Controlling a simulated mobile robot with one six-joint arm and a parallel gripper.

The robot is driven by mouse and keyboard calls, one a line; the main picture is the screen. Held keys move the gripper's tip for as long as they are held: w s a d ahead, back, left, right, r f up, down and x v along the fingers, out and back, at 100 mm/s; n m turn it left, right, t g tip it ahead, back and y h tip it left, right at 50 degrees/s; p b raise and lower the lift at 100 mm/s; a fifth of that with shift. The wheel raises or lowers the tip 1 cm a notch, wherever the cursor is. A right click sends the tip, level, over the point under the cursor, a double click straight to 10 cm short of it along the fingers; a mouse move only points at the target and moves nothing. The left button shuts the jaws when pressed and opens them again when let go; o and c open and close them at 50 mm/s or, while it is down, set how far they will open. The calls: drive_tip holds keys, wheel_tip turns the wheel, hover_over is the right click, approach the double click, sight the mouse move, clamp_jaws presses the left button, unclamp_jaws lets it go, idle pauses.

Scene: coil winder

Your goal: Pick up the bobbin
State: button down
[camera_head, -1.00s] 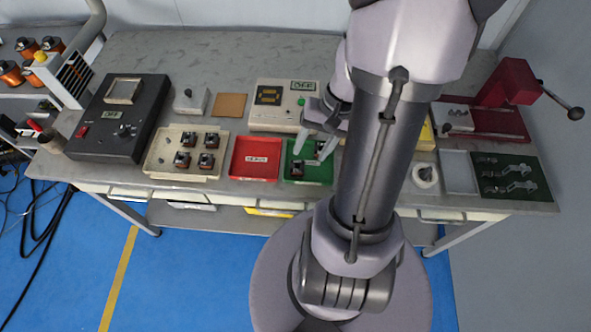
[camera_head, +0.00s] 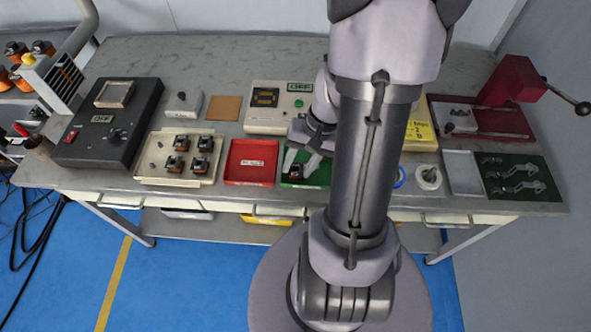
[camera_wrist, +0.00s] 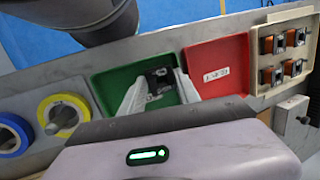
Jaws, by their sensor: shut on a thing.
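A dark bobbin with a trace of orange (camera_head: 295,172) is in the green tray (camera_head: 318,183) at the middle of the bench. It also shows in the wrist view (camera_wrist: 158,80), between the two pale fingers. My gripper (camera_head: 300,163) reaches down into the tray and is shut on this bobbin, with one finger on each side. I cannot tell whether the bobbin touches the tray floor. Several more bobbins (camera_head: 175,163) stand in the cream tray (camera_head: 150,173) to the left.
The red tray (camera_head: 250,162) lies directly left of the green one. A black control box (camera_head: 85,145) stands at the left, a cream meter box (camera_head: 265,122) behind. Rolls of tape (camera_wrist: 62,112) lie beside the green tray. A red press (camera_head: 515,80) is at the right.

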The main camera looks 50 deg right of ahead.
sight(300, 169)
wheel_tip(300, 169, up, 4)
drive_tip(key=p, duration=0.2)
drive_tip(key=shift+s+p, duration=0.15)
drive_tip(key=shift+p, duration=0.25)
drive_tip(key=s+d+r+p, duration=0.1)
drive_tip(key=s+d+p, duration=0.1)
drive_tip(key=s, duration=1.3)
drive_tip(key=shift+s+d+p, duration=0.3)
drive_tip(key=shift+d+p, duration=0.1)
drive_tip(key=shift+p, duration=0.1)
